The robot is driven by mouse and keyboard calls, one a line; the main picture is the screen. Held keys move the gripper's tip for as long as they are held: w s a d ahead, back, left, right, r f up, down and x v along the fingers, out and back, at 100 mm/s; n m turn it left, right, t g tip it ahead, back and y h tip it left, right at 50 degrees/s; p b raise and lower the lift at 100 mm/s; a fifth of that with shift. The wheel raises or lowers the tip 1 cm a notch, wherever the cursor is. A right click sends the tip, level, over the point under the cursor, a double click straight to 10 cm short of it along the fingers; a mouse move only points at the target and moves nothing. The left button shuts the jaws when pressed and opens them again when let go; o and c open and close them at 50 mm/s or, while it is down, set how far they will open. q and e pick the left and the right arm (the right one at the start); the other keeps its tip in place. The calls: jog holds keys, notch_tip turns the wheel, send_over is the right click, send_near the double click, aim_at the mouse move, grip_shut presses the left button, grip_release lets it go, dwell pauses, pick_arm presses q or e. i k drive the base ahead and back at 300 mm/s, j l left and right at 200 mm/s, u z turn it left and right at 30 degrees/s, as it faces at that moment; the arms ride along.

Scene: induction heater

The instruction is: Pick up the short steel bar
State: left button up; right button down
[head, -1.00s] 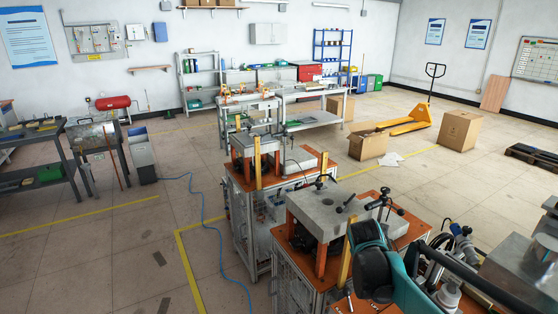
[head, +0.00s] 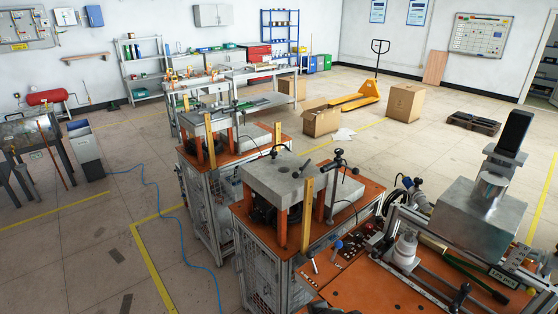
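I cannot make out the short steel bar in the head view. Neither of my grippers shows in the head view. The nearest bench (head: 372,288) at the lower right has an orange top with a grey metal box (head: 478,215), a white bottle-like part (head: 405,250) and small knobs and levers on it. No loose bar can be told apart among these parts.
Two orange-topped machine stations with grey blocks (head: 285,178) stand left of the nearest bench. A blue hose (head: 165,215) lies on the floor. Cardboard boxes (head: 404,102), a yellow pallet jack (head: 355,98) and a dark pallet (head: 473,123) stand farther back. The left floor is mostly clear.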

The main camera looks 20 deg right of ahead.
aim_at(409, 235)
jog(key=z, duration=1.2)
